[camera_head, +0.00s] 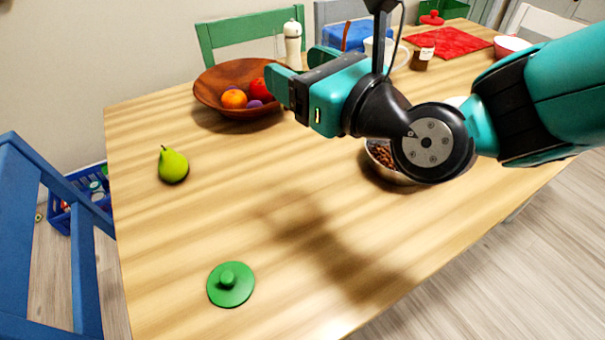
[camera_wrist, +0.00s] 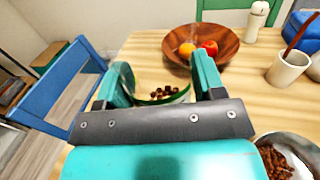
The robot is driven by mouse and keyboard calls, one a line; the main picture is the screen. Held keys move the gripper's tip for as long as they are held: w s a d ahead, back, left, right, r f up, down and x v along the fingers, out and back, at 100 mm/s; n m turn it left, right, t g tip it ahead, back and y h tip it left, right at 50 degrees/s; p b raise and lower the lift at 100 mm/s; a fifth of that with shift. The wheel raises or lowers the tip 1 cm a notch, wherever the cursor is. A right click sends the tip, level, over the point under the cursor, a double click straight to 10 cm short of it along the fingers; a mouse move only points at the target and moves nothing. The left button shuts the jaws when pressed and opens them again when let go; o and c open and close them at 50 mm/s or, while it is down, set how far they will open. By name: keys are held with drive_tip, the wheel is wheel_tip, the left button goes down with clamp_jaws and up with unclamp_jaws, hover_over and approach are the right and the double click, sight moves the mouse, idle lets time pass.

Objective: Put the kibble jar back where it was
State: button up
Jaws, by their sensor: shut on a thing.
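My gripper (camera_head: 296,78) is above the table, its fingers pointing left in the head view. In the wrist view its fingers (camera_wrist: 165,85) are shut on the clear kibble jar, with brown kibble (camera_wrist: 163,92) visible between them. I cannot make the jar out in the head view. A round green lid with a knob (camera_head: 230,284) lies on the near part of the table. A metal bowl of kibble (camera_head: 383,172) sits under my arm, partly hidden by it; it also shows in the wrist view (camera_wrist: 287,163).
A wooden fruit bowl (camera_head: 207,94) stands behind the gripper; a pear (camera_head: 172,165) stands at left. A white mill (camera_head: 292,46), mug (camera_head: 402,57), blue box (camera_head: 352,38) and red cloth (camera_head: 452,42) are farther back. A blue chair (camera_head: 30,240) is left. The table's near middle is clear.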

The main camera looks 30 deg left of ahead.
wheel_tip(320, 180, down, 18)
drive_tip(key=b, duration=0.9)
drive_tip(key=shift+w+f, duration=0.1)
drive_tip(key=shift+f, duration=0.2)
drive_tip(key=o, duration=1.2)
drive_tip(key=shift+c, duration=0.2)
drive_tip(key=shift+r, duration=0.15)
drive_tip(key=b+v, duration=0.6)
drive_tip(key=v, duration=0.5)
drive_tip(key=shift+d, duration=0.15)
drive_tip(key=shift+d+b, duration=0.35)
drive_tip(key=shift+d, duration=0.05)
